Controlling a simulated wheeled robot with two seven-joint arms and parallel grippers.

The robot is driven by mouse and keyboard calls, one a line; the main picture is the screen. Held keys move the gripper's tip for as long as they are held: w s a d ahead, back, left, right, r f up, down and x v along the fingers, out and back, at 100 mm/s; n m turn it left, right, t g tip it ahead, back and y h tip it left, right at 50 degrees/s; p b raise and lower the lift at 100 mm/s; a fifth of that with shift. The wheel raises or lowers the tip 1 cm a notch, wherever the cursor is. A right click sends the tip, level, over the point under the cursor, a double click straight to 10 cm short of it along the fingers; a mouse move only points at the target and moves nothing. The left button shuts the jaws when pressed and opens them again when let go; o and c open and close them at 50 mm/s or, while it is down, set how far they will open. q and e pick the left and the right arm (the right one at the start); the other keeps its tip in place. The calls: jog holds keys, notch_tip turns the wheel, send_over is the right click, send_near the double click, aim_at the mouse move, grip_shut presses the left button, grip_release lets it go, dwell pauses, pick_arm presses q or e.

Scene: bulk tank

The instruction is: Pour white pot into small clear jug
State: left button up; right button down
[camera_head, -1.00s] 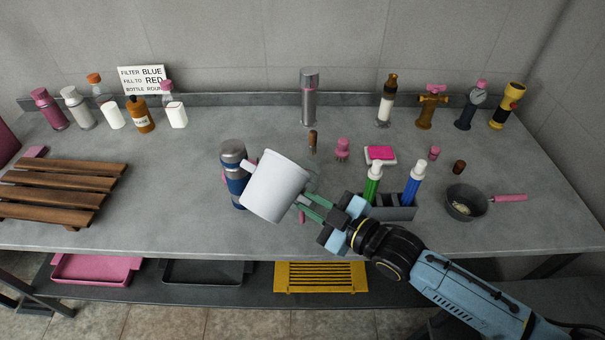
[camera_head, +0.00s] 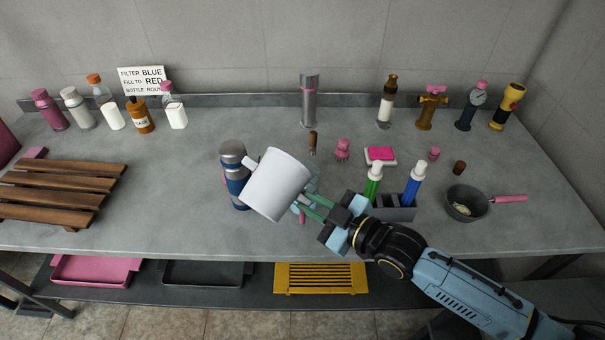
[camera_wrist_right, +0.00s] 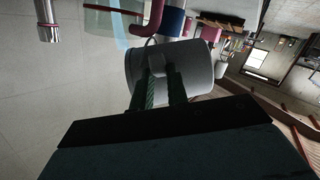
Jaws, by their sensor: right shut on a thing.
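The white pot (camera_head: 274,184) is held tilted above the bench by my right gripper (camera_head: 308,205). The gripper is shut on it from the right side, and the pot's spout points up and left. In the right wrist view the pot (camera_wrist_right: 190,68) fills the space beyond the green fingers (camera_wrist_right: 160,85). A clear jug (camera_head: 314,178) shows only in part behind the pot's right side; most of it is hidden. I cannot see any liquid leaving the pot. My left gripper is not in view.
A blue and grey flask (camera_head: 234,172) stands close to the pot's left. A grey caddy (camera_head: 394,208) with green and blue bottles stands right of the gripper. A grey pan (camera_head: 466,203) is further right, a wooden rack (camera_head: 62,190) far left. The front middle of the bench is clear.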

jog(key=shift+r+m, duration=0.35)
jog(key=shift+m, duration=0.15)
dwell(0.4)
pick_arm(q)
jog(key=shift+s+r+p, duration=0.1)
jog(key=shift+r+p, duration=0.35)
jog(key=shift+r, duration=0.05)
pick_arm(e)
jog(key=shift+w+d+r+m, duration=0.4)
jog(key=shift+w+d+m, duration=0.1)
jog(key=shift+w+m, duration=0.2)
